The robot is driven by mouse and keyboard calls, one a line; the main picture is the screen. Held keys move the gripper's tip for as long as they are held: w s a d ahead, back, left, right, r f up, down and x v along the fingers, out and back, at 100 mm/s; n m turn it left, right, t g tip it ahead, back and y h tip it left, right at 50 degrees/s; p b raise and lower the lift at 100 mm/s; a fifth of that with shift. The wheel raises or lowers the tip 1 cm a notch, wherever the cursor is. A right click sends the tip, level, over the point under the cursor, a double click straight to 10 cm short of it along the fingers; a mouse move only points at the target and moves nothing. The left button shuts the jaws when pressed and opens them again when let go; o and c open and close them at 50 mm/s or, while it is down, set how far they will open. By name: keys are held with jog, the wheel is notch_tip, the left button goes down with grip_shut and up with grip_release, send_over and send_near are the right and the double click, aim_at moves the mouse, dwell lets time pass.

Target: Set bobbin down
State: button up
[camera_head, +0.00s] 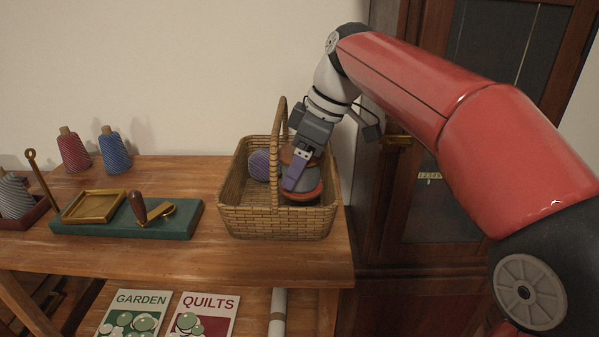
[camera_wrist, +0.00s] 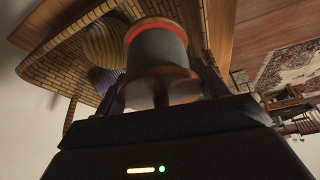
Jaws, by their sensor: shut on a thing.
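The bobbin (camera_head: 308,182), a grey spool with orange-brown ends, is inside the wicker basket (camera_head: 277,222) on the wooden table. My gripper (camera_head: 297,178) reaches down into the basket from the upper right and is shut on the bobbin. In the wrist view the bobbin (camera_wrist: 157,50) stands between the purple fingers, with a wooden flange nearest the camera and a red band at its far end. The basket weave (camera_wrist: 60,68) shows behind it. Whether the bobbin touches the basket floor cannot be told; its lower side is partly hidden.
A purple ribbed ball (camera_head: 262,165) lies in the basket left of the bobbin. The basket's tall handle (camera_head: 278,118) arches close beside my gripper. A green board (camera_head: 185,222) with a brass tray (camera_head: 93,206) and a wooden-handled tool is left of it. Yarn cones (camera_head: 115,150) stand behind.

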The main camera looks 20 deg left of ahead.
jog(key=shift+f, duration=1.2)
jog(key=shift+f+b, duration=0.2)
jog(key=shift+b, duration=0.15)
jog(key=o, duration=0.7)
